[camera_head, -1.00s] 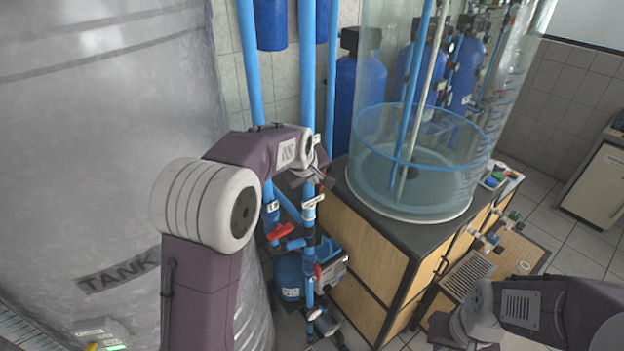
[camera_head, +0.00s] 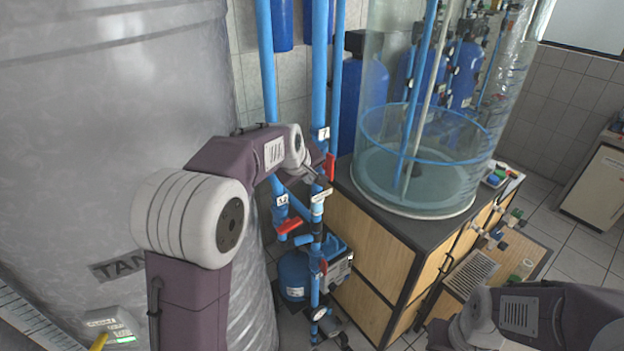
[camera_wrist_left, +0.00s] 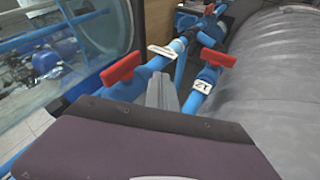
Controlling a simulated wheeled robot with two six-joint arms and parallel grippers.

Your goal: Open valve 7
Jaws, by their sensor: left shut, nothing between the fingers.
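Valve 7's red handle (camera_head: 330,167) sits below the "7" label (camera_head: 324,133) on the thick blue vertical pipe and lies roughly along it. My left gripper (camera_head: 323,184) is shut and empty, just below the handle and close to the pipe. I cannot tell if it touches. In the left wrist view, the shut fingers (camera_wrist_left: 162,92) point up the picture between two red handles. The left one, apparently valve 7's handle (camera_wrist_left: 121,69), is apart from the fingers there. My right gripper (camera_head: 440,335) is at the bottom edge, its fingers unclear.
Another red handle (camera_head: 289,225) sits across the neighbouring pipe, near the "12" label (camera_wrist_left: 203,85). A white tag (camera_head: 321,195) is on valve 7's pipe. The grey tank (camera_head: 110,130) stands left; a wooden cabinet (camera_head: 370,245) with a clear cylinder (camera_head: 420,180) stands right.

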